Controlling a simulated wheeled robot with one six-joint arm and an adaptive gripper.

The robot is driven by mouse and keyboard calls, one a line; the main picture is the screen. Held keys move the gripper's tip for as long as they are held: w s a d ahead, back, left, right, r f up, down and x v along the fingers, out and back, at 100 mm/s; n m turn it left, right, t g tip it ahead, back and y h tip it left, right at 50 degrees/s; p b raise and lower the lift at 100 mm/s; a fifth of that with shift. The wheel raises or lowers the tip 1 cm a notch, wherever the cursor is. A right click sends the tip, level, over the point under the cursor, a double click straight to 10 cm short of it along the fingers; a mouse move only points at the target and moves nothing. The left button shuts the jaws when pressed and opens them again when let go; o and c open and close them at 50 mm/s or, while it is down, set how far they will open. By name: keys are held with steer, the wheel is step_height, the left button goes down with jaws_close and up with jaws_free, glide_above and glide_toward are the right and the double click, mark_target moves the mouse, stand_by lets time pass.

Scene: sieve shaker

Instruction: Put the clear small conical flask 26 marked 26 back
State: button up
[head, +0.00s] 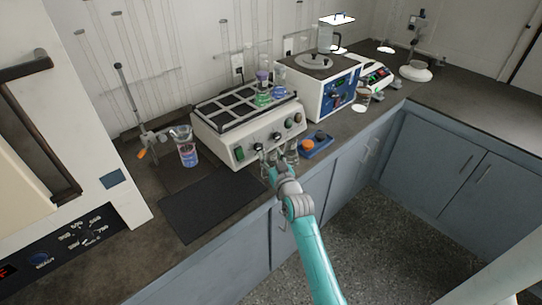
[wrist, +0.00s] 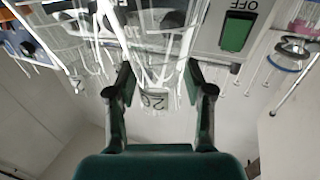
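The clear small conical flask marked 26 (wrist: 155,98) shows in the wrist view by its label, between my gripper's fingers. Its glass outline is faint and overlaps other clear glass. My gripper (wrist: 158,75) has its two dark fingers spread, one on each side of the flask, with visible gaps beside the label. In the head view my gripper (head: 271,161) is in front of the control panel of the cream shaker (head: 238,152), low near the counter's front edge. Clear glassware (head: 292,154) stands right beside it, too small there to read any mark.
Another clear flask (wrist: 75,80) with a label is close on the left in the wrist view. A blue tray (head: 318,147) lies right of my gripper. A dark mat (head: 205,208) lies bare to the left, and a beaker of liquid (head: 187,150) stands behind it.

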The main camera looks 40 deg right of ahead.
steer(key=shift+r, duration=0.1)
steer(key=shift+s, duration=0.15)
steer(key=v, duration=1.1)
steer(key=shift+s, duration=0.35)
steer(key=shift+a, duration=0.2)
steer(key=s+a+f+n+y, duration=0.1)
steer(key=s+a+f, duration=0.2)
steer(key=s+a, duration=0.5)
steer(key=s+a+f+n+y, duration=0.15)
steer(key=s+a+f, duration=0.25)
steer(key=s+a, duration=0.5)
steer(key=s+a+r+n+g+y, duration=0.1)
steer(key=s+a+r+y, duration=0.1)
steer(key=s, duration=0.9)
steer(key=s+a+r+g+y, duration=0.1)
steer(key=s+a+r+y, duration=0.1)
steer(key=s, duration=0.8)
step_height(320, 180, up, 2)
steer(key=shift+s+a+r+n, duration=0.15)
steer(key=shift+s+a+n, duration=0.2)
steer(key=shift+a, duration=0.25)
